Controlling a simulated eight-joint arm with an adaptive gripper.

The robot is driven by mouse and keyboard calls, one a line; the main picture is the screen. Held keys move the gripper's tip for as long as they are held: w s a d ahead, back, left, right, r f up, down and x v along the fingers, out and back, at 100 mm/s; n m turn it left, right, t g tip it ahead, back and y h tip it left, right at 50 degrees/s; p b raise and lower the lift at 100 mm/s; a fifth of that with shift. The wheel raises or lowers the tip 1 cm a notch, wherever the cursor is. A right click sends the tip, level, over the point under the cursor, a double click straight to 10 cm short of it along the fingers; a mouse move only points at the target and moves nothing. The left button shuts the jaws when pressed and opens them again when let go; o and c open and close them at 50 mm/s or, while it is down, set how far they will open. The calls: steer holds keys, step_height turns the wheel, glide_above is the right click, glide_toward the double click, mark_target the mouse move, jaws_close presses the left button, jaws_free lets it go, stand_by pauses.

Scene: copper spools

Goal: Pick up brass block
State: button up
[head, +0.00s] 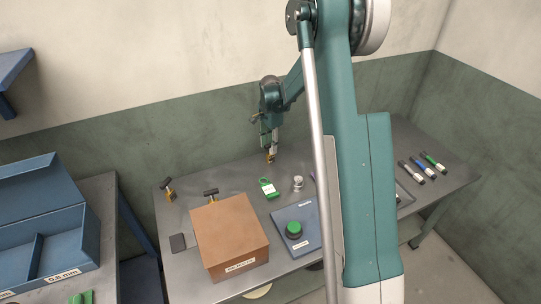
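My gripper (270,150) points down over the back middle of the grey table. A small brass-coloured piece (271,158), likely the brass block, shows right at its fingertips. At this size I cannot tell whether the fingers are closed on it or only around it, nor whether it touches the table. Two other small pieces with black tops and brass-coloured parts stand at the table's left: one near the back left corner (169,193) and one behind the brown box (211,193).
The brown box (232,240) stands at the front left, beside a blue-grey plate (310,238) with a green knob (294,230). A green tag (268,188) and a small silvery spool (298,182) lie mid-table. My arm hides the table's middle right.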

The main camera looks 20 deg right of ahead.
mark_target(270, 154)
steer(key=shift+f, duration=0.55)
steer(key=shift+f+b, duration=0.65)
steer(key=shift+f, duration=1.95)
jaws_close()
steer(key=shift+r, duration=0.15)
steer(key=shift+r+p, duration=0.9)
steer(key=shift+r, duration=3.95)
